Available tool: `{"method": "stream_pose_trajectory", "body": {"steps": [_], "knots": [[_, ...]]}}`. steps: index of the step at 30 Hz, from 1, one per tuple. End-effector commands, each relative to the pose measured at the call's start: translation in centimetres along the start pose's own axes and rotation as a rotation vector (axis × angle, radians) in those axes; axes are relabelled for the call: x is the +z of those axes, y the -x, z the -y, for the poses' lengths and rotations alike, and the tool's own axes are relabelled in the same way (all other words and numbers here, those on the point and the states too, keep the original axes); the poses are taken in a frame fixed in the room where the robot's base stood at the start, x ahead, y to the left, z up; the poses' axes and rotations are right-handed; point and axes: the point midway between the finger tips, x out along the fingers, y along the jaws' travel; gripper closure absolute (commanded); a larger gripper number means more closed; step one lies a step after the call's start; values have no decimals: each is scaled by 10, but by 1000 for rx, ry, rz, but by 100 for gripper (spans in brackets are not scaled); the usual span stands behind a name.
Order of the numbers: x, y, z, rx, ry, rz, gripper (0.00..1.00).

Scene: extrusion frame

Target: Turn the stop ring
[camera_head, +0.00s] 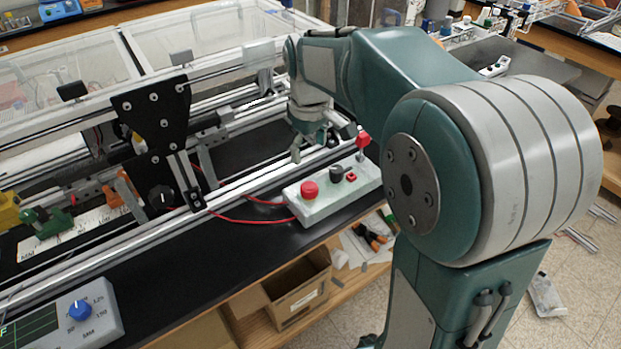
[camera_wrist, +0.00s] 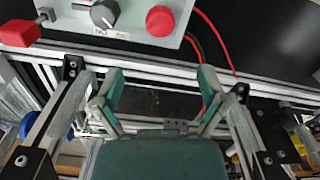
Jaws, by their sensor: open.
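A pale control box (camera_head: 335,192) lies on the black bench beside the rails. It carries a round red button (camera_head: 309,190), a black rotary knob (camera_head: 337,173) and a red lever (camera_head: 362,142). I cannot make out a separate ring around the red button. In the wrist view the red button (camera_wrist: 160,20) is at the top middle, with the black knob (camera_wrist: 104,14) to its left and the red lever (camera_wrist: 20,32) at the left edge. My gripper (camera_wrist: 160,78) is open and empty over the rails, apart from the box. In the head view my gripper (camera_head: 320,146) is behind the box.
Aluminium rails (camera_head: 170,213) run beside the box. A black bracket (camera_head: 153,115) stands on the rails to the left. Red cables (camera_head: 245,219) leave the box's left end. A meter with a blue knob (camera_head: 80,309) is at the lower left. The bench between meter and box is clear.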

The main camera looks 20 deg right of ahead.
Motion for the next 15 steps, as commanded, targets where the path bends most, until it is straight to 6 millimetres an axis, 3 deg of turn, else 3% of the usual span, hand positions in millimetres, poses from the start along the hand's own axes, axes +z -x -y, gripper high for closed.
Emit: {"method": "stream_pose_trajectory", "body": {"steps": [5, 15], "knots": [[-1, -14, -1, -4, 4, 6, 8], [0, -75, 0, -4, 2, 5, 8]]}}
